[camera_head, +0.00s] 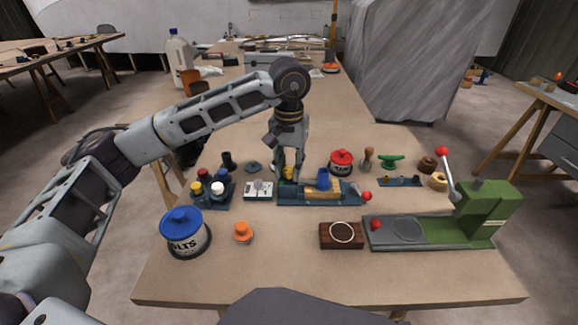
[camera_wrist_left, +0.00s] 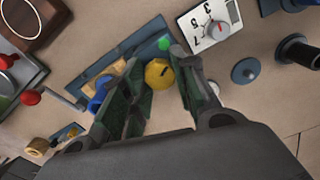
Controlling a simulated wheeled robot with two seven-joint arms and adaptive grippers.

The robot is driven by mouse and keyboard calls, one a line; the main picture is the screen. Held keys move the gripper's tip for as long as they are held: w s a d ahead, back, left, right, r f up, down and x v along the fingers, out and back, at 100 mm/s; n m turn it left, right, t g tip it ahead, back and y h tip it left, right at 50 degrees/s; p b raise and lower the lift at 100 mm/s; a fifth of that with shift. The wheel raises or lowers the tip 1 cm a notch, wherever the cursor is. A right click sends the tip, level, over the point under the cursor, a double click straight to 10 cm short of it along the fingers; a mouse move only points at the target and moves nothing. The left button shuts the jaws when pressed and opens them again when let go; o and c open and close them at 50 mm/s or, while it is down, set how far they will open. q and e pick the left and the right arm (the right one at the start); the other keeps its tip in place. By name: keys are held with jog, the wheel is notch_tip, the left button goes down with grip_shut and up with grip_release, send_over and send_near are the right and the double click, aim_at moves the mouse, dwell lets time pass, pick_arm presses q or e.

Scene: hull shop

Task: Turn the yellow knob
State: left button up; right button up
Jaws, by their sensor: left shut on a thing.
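The yellow knob (camera_wrist_left: 159,74) is round with a dark mark on its face. It sits near one end of a blue base (camera_wrist_left: 122,58), beside a green button (camera_wrist_left: 164,43). My left gripper (camera_wrist_left: 157,58) reaches down to it with one finger on each side and is shut on it. In the head view the left gripper (camera_head: 289,172) is at the left end of the blue base (camera_head: 322,200), and its fingers hide most of the yellow knob (camera_head: 288,174). My right gripper is not in view.
The base also carries a blue part (camera_head: 323,178), a wooden block and a red ball handle (camera_head: 366,196). A white dial box (camera_head: 258,190) stands close left, a red tin (camera_head: 341,161) behind. A green press (camera_head: 487,215) is at right.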

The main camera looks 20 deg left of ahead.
aim_at(289, 170)
pick_arm(q)
jog(key=o, duration=1.1)
jog(key=shift+c, duration=0.2)
jog(key=shift+r, duration=0.1)
notch_tip(289, 170, up, 12)
dwell(0.6)
